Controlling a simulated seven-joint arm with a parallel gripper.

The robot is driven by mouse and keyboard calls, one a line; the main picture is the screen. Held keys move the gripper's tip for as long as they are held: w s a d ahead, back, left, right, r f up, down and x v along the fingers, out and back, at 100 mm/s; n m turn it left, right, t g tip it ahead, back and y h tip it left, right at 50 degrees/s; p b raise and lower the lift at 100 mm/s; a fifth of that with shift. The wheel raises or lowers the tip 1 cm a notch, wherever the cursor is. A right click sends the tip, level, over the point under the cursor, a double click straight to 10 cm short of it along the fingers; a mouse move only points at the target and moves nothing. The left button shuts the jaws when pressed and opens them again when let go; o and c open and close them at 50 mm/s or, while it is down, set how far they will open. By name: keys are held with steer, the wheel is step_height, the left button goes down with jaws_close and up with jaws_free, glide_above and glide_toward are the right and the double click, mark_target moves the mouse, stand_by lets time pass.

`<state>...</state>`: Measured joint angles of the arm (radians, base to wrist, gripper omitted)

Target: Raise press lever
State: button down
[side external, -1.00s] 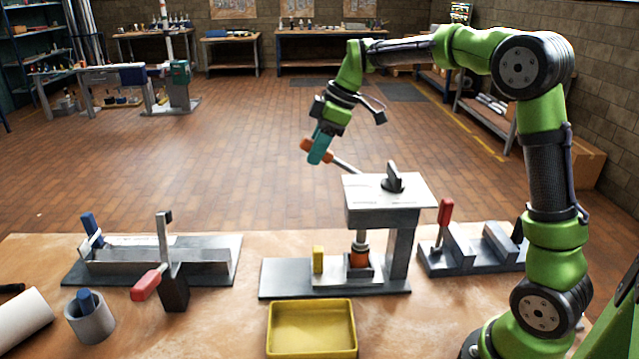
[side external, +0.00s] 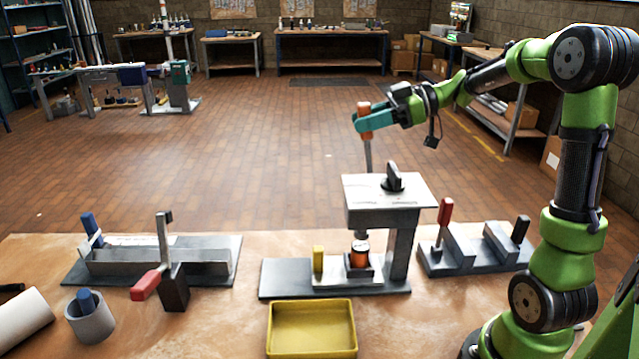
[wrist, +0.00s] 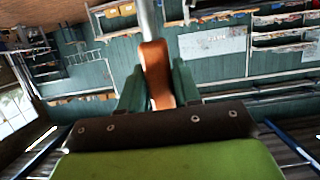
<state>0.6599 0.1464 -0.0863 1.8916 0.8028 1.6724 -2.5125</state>
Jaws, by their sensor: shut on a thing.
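The press (side external: 388,195) stands on the workbench with a grey top block, a column and a base plate. Its lever (side external: 368,155) is a grey rod that stands nearly upright above and behind the top block, with an orange handle (side external: 364,118) at its upper end. My gripper (side external: 364,124) is shut on the orange handle, its teal fingers on either side. In the wrist view the handle (wrist: 156,75) sits between the fingers. An orange cylindrical part (side external: 359,255) stands on the press base beneath the ram, with a small gap showing above it.
A yellow tray (side external: 312,354) lies in front of the press. A clamp fixture with a red handle (side external: 146,284) is at left, and another fixture with a red handle (side external: 445,212) is at right. A grey cup (side external: 90,318) stands front left. Space above the bench is clear.

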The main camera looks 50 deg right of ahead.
steer(key=shift+s+d+f+t+y, duration=0.1)
steer(key=shift+s+d+t+y, duration=1.3)
steer(key=shift+s+d, duration=0.4)
steer(key=c, duration=0.9)
jaws_free()
steer(key=r, duration=0.2)
steer(key=s+d+r, duration=0.1)
steer(key=r, duration=0.1)
steer(key=s+d+r, duration=0.1)
steer(key=r, duration=0.2)
steer(key=shift+f, duration=0.1)
